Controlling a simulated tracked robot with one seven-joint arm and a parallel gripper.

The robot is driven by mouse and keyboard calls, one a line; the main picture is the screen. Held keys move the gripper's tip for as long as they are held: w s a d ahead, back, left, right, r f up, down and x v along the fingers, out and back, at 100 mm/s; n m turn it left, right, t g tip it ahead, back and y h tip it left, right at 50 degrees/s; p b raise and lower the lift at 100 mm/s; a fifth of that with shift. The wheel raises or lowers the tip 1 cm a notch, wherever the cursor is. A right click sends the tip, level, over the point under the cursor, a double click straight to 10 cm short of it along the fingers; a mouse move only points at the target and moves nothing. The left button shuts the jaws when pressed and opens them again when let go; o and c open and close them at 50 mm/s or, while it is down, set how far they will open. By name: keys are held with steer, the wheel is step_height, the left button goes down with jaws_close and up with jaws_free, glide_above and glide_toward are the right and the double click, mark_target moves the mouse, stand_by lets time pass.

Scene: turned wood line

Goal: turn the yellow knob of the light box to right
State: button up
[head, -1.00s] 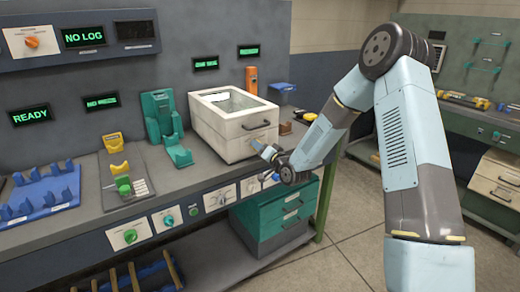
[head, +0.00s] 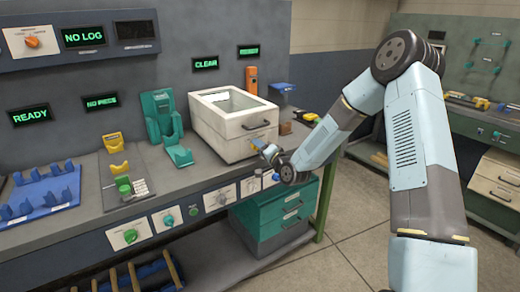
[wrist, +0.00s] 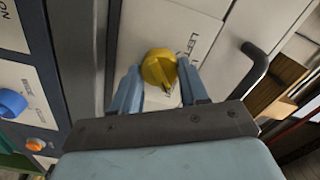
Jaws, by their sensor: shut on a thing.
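The light box (head: 222,148) is a cream box with a glass window on top and a dark handle on its front; it stands on the bench. Its yellow knob (wrist: 159,68) shows in the wrist view, on a white label with partly hidden lettering. The knob's pointer is aimed down and slightly right in that view. My gripper (wrist: 160,80) has its two blue fingers on either side of the knob, shut on it. In the head view my gripper (head: 262,146) is at the box's front face, and the knob is mostly hidden there.
A dark handle (wrist: 257,65) is close to the right of my gripper in the wrist view. A blue knob (wrist: 12,103) and an orange button (wrist: 35,145) are on the panel at left. A green drawer unit (head: 280,212) stands under the bench.

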steer(key=shift+d+f, duration=0.2)
steer(key=shift+d, duration=0.05)
steer(key=o, duration=1.1)
steer(key=shift+a+r, duration=0.1)
steer(key=shift+a, duration=0.05)
steer(key=shift+c, duration=0.2)
steer(key=v, duration=1.3)
steer(key=shift+s+d, duration=0.25)
steer(key=shift+d, duration=0.05)
